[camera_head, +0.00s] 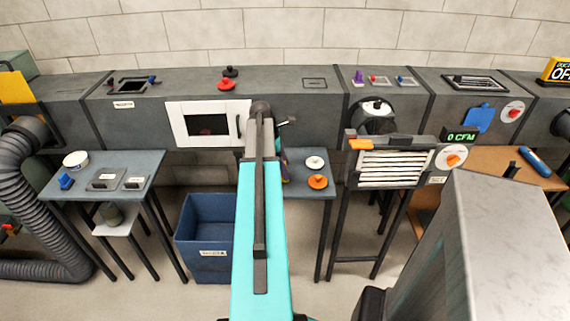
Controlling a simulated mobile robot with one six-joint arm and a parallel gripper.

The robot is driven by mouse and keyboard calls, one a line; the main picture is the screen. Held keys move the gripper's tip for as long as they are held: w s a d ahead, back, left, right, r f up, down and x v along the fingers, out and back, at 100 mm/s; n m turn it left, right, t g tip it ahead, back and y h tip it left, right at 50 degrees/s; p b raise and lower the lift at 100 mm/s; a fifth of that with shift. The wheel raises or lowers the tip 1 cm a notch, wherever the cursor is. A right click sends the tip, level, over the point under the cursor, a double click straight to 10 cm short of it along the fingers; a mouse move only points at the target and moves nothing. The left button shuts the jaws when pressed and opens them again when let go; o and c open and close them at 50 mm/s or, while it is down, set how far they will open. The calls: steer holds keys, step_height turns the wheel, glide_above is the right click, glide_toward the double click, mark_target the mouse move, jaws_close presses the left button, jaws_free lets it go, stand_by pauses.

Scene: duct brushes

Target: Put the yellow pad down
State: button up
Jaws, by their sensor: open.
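I cannot make out a yellow pad for certain. A flat yellow-orange panel (15,88) stands at the far left edge on the duct, and I cannot tell whether it is the pad. My turquoise arm reaches from the bottom middle toward the white-framed duct window (208,124). Its dark wrist end is just right of that window. The arm hides my gripper's jaws and whatever is directly below or behind them. Nothing yellow shows clearly at the arm's end.
A left table (140,163) holds a blue piece, a white round tub and grey plates. A middle table (325,200) holds white and orange knobs. A blue bin (205,208) stands on the floor between them. The grey duct (300,115) runs behind. A louvred vent (393,168) is at right.

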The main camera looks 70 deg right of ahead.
steer(key=shift+r, duration=0.15)
steer(key=b+v, duration=0.1)
steer(key=v, duration=1.1)
steer(key=shift+s, duration=0.1)
stand_by(0.7)
